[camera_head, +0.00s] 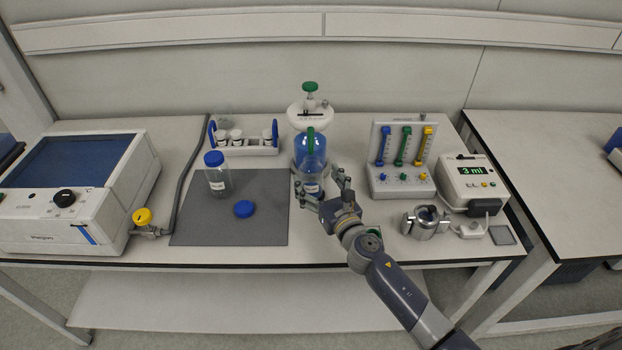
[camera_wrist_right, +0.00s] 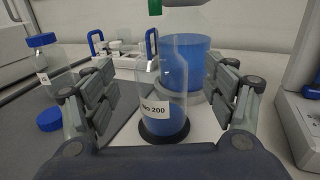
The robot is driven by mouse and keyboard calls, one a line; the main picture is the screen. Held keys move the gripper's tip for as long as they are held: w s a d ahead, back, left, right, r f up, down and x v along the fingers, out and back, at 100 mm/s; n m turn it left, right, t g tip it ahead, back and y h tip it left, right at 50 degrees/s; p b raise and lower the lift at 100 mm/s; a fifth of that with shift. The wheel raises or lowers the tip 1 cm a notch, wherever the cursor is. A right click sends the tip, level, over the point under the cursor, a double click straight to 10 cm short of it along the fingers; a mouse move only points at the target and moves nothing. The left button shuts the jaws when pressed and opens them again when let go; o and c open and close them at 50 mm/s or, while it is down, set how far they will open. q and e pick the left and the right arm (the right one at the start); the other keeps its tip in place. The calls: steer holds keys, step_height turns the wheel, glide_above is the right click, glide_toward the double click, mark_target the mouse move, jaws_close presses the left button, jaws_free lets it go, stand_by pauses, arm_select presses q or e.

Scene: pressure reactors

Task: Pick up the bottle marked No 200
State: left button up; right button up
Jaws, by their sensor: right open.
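The bottle marked No 200 (camera_wrist_right: 158,118) stands upright on the table, a clear cylinder with blue at its bottom, a dark base ring and a white label. In the head view the bottle (camera_head: 312,187) shows partly, low in front of a larger blue vessel. My right gripper (camera_head: 322,188) is open in front of it. In the right wrist view the bottle stands between the open fingers of the gripper (camera_wrist_right: 175,90), nearer the left one, with gaps on both sides. The bottle's top overlaps things behind it, so its edge is unclear. My left gripper is not in view.
The blue vessel (camera_wrist_right: 190,65) stands close behind the bottle. A rack of jars (camera_head: 245,150) is at the back left. A grey mat (camera_head: 265,225) holds a blue-capped bottle (camera_head: 217,175) and a loose blue cap (camera_head: 244,208). A flowmeter panel (camera_head: 402,155) stands to the right.

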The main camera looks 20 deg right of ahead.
mark_target(311, 168)
steer(key=w, duration=0.3)
steer(key=shift+w+a+r, duration=0.1)
steer(key=shift+w+a, duration=0.1)
steer(key=shift+w, duration=0.65)
steer(key=c, duration=1.3)
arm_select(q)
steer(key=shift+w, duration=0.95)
arm_select(e)
steer(key=shift+c, duration=0.7)
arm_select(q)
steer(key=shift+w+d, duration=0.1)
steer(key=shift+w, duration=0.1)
